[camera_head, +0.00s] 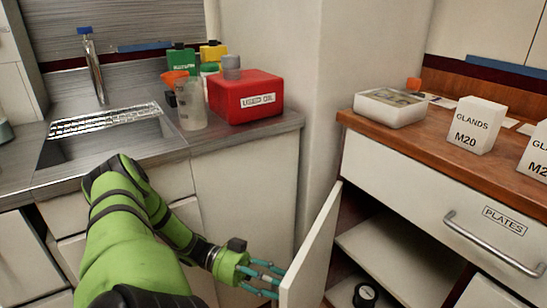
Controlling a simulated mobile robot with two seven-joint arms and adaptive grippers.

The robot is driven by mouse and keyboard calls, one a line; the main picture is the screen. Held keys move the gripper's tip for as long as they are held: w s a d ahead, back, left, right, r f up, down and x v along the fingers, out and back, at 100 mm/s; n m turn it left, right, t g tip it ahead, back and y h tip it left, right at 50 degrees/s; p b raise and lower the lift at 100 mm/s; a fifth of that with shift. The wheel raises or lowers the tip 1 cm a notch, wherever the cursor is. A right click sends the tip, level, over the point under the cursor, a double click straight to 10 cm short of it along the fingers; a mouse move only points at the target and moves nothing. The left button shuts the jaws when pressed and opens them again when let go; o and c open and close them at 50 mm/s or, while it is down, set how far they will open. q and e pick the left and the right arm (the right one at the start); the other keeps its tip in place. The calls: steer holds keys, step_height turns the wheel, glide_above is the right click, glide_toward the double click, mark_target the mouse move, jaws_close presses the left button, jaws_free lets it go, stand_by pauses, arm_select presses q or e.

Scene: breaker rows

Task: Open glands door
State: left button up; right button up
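A white cabinet door (312,257) stands swung out from the left side of the lower cabinet under the wooden counter. No label shows on the part of the door in view. My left gripper (272,281) is at the left of the door, close to its near edge. Its teal fingers are spread apart, pointing at the door, with nothing seen between them. The fingertips meet or pass behind the door's edge, so I cannot tell whether they touch it. My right gripper is out of view.
Inside the cabinet are a shelf (385,262) and a dark round item (365,295). Above is a PLATES drawer (440,205) with a bar handle (490,246). A GLANDS M20 box (475,124) stands on the counter. A red USED OIL can (245,97) is on the left counter.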

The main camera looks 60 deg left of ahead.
arm_select(q)
steer(key=shift+r, duration=2.1)
